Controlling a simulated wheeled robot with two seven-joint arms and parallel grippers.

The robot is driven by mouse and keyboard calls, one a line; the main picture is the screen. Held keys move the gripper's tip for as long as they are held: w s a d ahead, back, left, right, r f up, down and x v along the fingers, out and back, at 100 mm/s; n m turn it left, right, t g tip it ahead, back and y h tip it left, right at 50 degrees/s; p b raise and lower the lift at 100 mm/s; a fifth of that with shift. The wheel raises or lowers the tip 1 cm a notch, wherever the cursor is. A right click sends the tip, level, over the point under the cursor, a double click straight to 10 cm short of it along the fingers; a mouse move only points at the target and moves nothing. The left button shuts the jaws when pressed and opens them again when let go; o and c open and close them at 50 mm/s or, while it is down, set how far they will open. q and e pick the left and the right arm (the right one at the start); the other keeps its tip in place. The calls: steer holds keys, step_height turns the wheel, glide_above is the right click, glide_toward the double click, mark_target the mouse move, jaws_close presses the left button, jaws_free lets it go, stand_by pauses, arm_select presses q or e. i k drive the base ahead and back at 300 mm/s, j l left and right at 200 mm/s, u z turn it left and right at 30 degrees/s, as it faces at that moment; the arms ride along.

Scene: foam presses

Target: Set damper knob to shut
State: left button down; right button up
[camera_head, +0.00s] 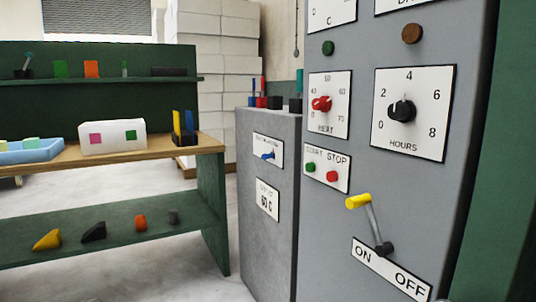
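No knob in view is readably labelled as the damper. A white plate (405,5) at the top right edge of the grey cabinet (375,165) is cut off by the frame. Its lettering seems to begin with "DA", and any knob on it is out of view. A blue knob (267,155) sits on a small plate of the lower grey cabinet (270,235), its lettering too small to read. A red knob (321,103) is on the HEAT plate and a black knob (403,109) on the HOURS plate. Neither of my grippers shows.
A yellow-tipped lever (368,220) juts out above the ON/OFF plate, its handle leaning up-left. Green and red buttons (332,176) sit on the START STOP plate. A green workbench (215,195) with several small items stands left; open floor (165,270) lies between.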

mark_target(266, 156)
steer(key=u, duration=0.5)
steer(key=i+u, duration=0.15)
steer(key=u, duration=0.8)
steer(key=i+u, duration=0.1)
steer(key=u, duration=0.35)
steer(key=l+u, duration=0.1)
steer(key=u, duration=0.4)
steer(key=l+u, duration=0.1)
steer(key=u, duration=0.35)
steer(key=i+l+u, duration=0.1)
steer(key=u, duration=0.4)
steer(key=l+u, duration=0.35)
steer(key=l, duration=0.2)
steer(key=l+u, duration=0.35)
steer(key=l, duration=0.2)
steer(key=l+z, duration=0.35)
steer(key=i+l+z, duration=0.15)
steer(key=l+z, duration=0.3)
steer(key=z, duration=2.05)
steer(key=j, duration=0.1)
